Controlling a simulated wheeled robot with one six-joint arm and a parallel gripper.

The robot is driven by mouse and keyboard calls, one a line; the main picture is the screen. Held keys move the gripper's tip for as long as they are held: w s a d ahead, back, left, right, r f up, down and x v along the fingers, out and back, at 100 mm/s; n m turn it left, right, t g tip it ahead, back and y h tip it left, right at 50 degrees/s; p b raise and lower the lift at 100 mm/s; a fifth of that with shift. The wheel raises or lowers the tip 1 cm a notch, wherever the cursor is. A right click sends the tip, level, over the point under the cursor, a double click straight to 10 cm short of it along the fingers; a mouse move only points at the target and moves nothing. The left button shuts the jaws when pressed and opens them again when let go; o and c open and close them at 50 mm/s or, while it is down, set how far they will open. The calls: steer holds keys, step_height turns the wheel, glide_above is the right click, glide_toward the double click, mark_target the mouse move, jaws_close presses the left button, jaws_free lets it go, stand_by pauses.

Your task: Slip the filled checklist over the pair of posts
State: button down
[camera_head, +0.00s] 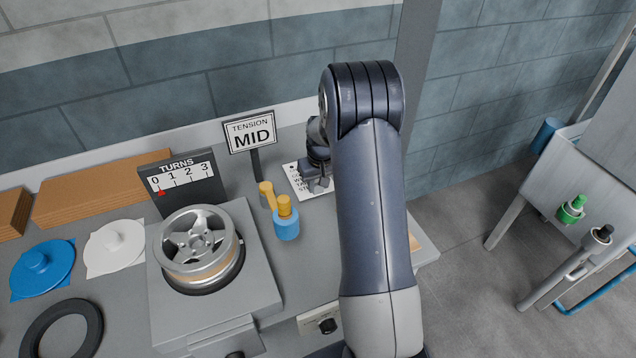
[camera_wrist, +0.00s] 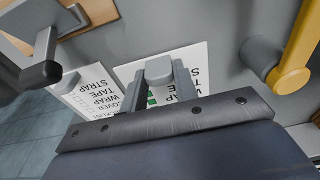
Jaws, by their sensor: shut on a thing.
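My gripper (camera_head: 318,183) is at the back of the bench, partly behind my arm. In the wrist view its two fingers (camera_wrist: 163,82) are shut on the grey grip block of a white checklist card (camera_wrist: 196,60). Green marks show in this card's boxes, and part of its text is hidden by the fingers. The card also shows in the head view (camera_head: 295,176) beside the gripper. A second card (camera_wrist: 88,92), with boxes that look blank, lies to its left in the wrist view. I cannot make out the pair of posts with certainty.
A wheel (camera_head: 197,243) sits on a grey stand before the TURNS gauge (camera_head: 182,180). In the wrist view a black knob (camera_wrist: 40,75) and wooden board (camera_wrist: 98,10) are at upper left.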

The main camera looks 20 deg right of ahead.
mark_target(318, 193)
steer(key=shift+f, duration=0.15)
steer(key=shift+f+b, duration=1.25)
steer(key=shift+f, duration=0.2)
steer(key=c, duration=1)
jaws_free()
steer(key=shift+r+p, duration=1.7)
steer(key=shift+r, duration=1.4)
